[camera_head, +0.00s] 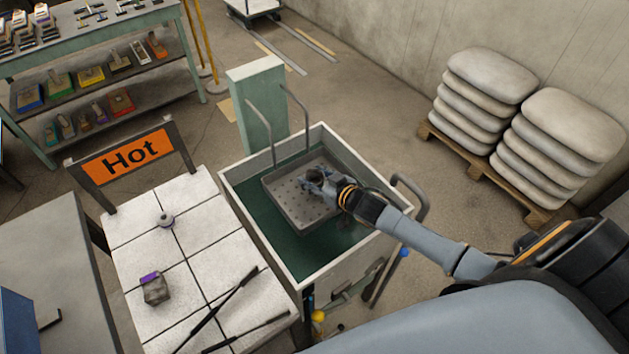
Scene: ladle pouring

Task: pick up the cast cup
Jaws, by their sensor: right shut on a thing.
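My right arm reaches in from the right over the tank. My right gripper (318,181) is over the perforated tray (285,187) and shut on a small dark round thing, which looks like the cast cup (315,174). The fingers partly hide the cup, so I cannot tell whether it touches the tray. The tray hangs inside the quench tank (262,226), above dark green liquid. My left gripper is not in view.
Left of the tank is a pale tiled table (200,251) with a "Hot" sign (128,157), a small grey knobbed piece (166,219), a grey block (154,289) and long dark tongs (222,305). Stacked sacks (560,131) stand on a pallet at right.

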